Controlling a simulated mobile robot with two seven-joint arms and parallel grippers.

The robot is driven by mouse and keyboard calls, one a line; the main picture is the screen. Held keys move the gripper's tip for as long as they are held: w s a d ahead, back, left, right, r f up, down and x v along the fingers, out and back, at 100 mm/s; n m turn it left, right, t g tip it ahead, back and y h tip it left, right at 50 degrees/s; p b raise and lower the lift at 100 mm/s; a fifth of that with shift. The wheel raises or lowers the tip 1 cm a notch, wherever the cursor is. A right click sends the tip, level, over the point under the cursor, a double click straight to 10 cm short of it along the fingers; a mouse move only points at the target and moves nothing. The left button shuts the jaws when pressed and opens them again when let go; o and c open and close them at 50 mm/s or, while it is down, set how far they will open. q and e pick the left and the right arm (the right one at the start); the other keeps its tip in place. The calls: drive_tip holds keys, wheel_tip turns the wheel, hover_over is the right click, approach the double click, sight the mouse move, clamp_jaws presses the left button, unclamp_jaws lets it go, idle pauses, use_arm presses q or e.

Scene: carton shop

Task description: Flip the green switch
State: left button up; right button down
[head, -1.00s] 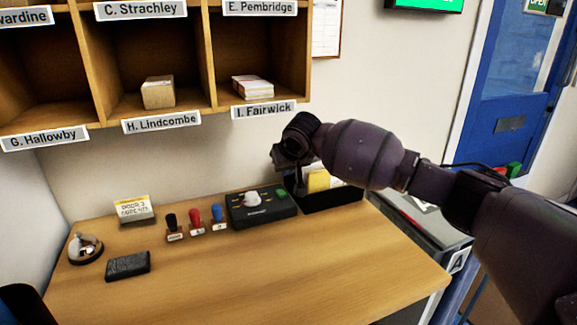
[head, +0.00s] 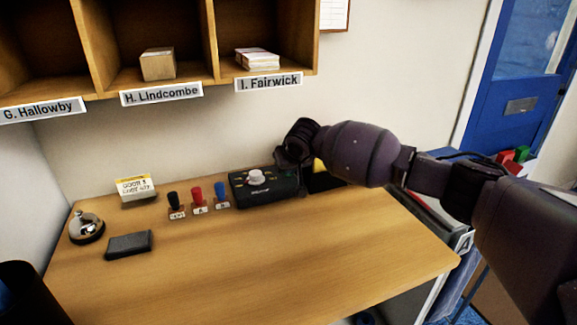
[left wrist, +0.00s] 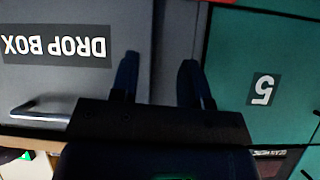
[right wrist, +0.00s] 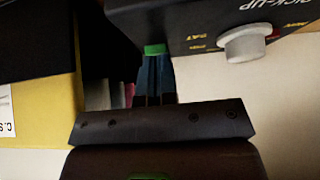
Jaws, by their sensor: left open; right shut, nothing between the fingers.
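The black control box (head: 262,188) with a white knob (head: 256,176) stands at the back of the wooden counter. In the right wrist view the box (right wrist: 200,22) appears upside down. Its green switch (right wrist: 155,49) shows at the box's lower edge there. In the head view my right gripper (head: 292,158) hides the switch. My right gripper's fingers (right wrist: 155,78) are shut and empty, their tips right at the green switch; I cannot tell whether they touch it. My left gripper (left wrist: 158,80) is open and empty, in front of a grey drop box panel and a teal panel marked 5.
Stamps (head: 197,200) stand left of the box, with a card holder (head: 136,190), a bell (head: 86,228) and a dark pad (head: 129,244) farther left. A black tray with yellow contents (head: 320,172) is beside the box on the right. The front counter (head: 270,265) is clear.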

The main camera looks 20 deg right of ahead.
drive_tip(key=shift+a+r+p, duration=0.1)
drive_tip(key=shift+r+p, duration=0.35)
drive_tip(key=shift+p, duration=0.3)
drive_tip(key=shift+r+t+p, duration=0.15)
drive_tip(key=shift+t+p, duration=0.25)
drive_tip(key=shift+p, duration=0.45)
drive_tip(key=shift+s+f+t+p, duration=0.25)
drive_tip(key=shift+f+p, duration=0.35)
drive_tip(key=shift+p, duration=0.6)
drive_tip(key=shift+w+f, duration=0.1)
drive_tip(key=shift+f, duration=0.35)
drive_tip(key=shift+r, duration=0.35)
drive_tip(key=shift+r+p, duration=0.55)
use_arm(q)
wheel_tip(320, 180, up, 6)
drive_tip(key=shift+w+a+r+t, duration=0.2)
drive_tip(key=shift+r+t, duration=0.05)
drive_tip(key=shift+t, duration=0.05)
drive_tip(key=shift+s+f, duration=0.1)
drive_tip(key=shift+f, duration=0.05)
use_arm(e)
drive_tip(key=shift+f, duration=0.1)
